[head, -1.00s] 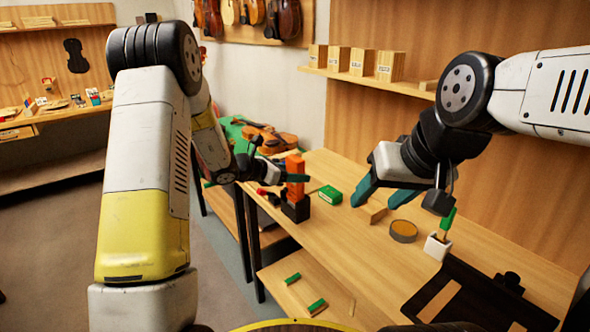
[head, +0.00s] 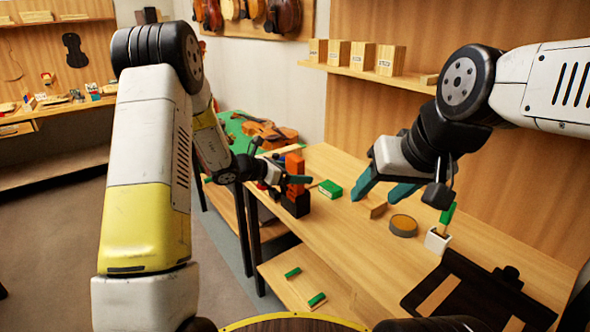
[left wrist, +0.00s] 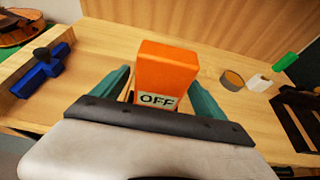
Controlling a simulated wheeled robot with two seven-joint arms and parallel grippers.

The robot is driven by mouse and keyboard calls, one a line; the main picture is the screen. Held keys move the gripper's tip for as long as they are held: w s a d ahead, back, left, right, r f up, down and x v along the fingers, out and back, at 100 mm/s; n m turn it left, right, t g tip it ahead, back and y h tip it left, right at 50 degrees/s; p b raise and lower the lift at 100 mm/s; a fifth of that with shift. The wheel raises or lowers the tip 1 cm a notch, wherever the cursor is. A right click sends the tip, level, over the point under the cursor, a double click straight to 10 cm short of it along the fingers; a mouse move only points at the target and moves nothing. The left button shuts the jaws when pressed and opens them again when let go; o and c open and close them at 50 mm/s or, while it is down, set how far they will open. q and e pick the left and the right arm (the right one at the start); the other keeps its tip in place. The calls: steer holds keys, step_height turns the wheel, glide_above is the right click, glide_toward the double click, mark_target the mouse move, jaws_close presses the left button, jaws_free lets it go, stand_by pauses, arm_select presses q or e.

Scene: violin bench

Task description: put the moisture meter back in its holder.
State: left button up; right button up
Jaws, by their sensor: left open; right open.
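The orange moisture meter (head: 294,165) stands upright in the head view, its lower end at the black holder (head: 297,205); the gripper partly hides where they meet, so how deep it sits cannot be told. In the left wrist view the meter (left wrist: 165,72) shows a label or screen reading OFF. My left gripper (head: 290,179) is open around the meter, one teal finger on each side, with gaps visible in the left wrist view. My right gripper (head: 384,190) is open and empty above the bench, near a small wooden block (head: 377,210).
A blue tool (left wrist: 40,72) lies left of the meter. The bench front is mostly clear.

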arm_select(q)
steer(key=v, duration=0.7)
steer(key=s+d+r+m+g+y, duration=0.1)
steer(key=s+r+m+g, duration=0.1)
steer(key=s+r+m, duration=0.6)
steer(key=s+d+r+m+g, duration=0.1)
steer(key=s+r+m+g, duration=0.3)
steer(key=s, duration=0.6)
steer(key=s+a+r+m+t+y, duration=0.2)
steer(key=s+a+m+t+y, duration=0.2)
steer(key=s+a+m+y, duration=0.3)
steer(key=s+a+m, duration=0.3)
steer(key=s+m, duration=0.3)
steer(key=s, duration=0.1)
steer(key=shift+a+m+y, duration=0.3)
steer(key=shift+a+m, duration=0.1)
